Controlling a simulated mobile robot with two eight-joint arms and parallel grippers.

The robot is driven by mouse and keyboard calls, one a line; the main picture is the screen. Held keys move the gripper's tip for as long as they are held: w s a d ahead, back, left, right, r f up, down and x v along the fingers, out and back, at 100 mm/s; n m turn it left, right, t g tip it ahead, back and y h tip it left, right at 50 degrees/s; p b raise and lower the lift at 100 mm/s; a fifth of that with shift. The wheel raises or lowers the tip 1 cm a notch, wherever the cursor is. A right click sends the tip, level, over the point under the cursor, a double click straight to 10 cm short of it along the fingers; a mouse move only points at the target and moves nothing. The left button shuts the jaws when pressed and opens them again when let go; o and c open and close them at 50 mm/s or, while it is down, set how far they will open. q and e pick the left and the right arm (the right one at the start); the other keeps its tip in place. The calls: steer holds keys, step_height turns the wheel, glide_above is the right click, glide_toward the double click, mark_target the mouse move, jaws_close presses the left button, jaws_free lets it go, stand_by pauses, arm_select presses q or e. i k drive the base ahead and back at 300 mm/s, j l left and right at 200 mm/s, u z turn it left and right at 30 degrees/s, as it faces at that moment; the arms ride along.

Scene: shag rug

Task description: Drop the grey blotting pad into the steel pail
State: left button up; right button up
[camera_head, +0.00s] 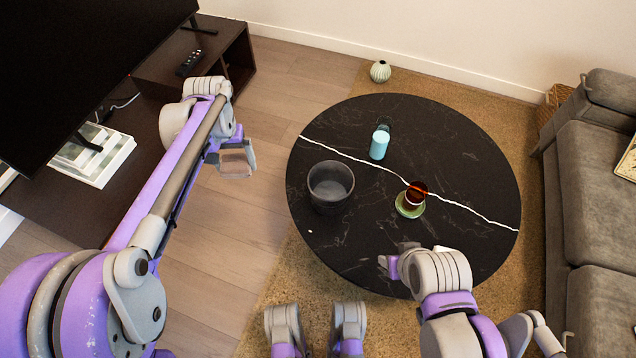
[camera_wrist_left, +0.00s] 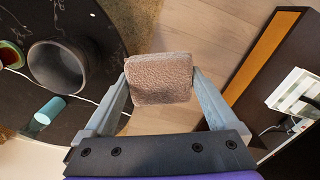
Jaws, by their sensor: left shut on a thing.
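The grey blotting pad (camera_wrist_left: 160,80) is a small, square, fuzzy, pinkish-grey piece. My left gripper (camera_head: 236,160) is shut on it, with one finger at each side of the pad in the left wrist view. It holds the pad over the floor, left of the round table and apart from the pail. The steel pail (camera_head: 330,187) is a dark grey, open-topped bucket standing upright on the left of the table; it also shows in the left wrist view (camera_wrist_left: 62,72). My right gripper (camera_head: 388,266) is at the table's front edge, and its jaws are not clear.
The round black table (camera_head: 456,149) also bears a light blue cylinder (camera_head: 379,145) and a reddish glass (camera_head: 416,190) on a green saucer (camera_head: 409,210). A dark TV stand (camera_head: 160,75) is at left, a grey sofa (camera_head: 592,200) at right. A vase (camera_head: 380,71) stands behind the table.

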mark_target(330, 191)
steer(key=i+j+z, duration=0.15)
steer(key=j, duration=0.2)
steer(key=j+z, duration=0.1)
steer(key=j, duration=0.25)
steer(key=z, duration=1.6)
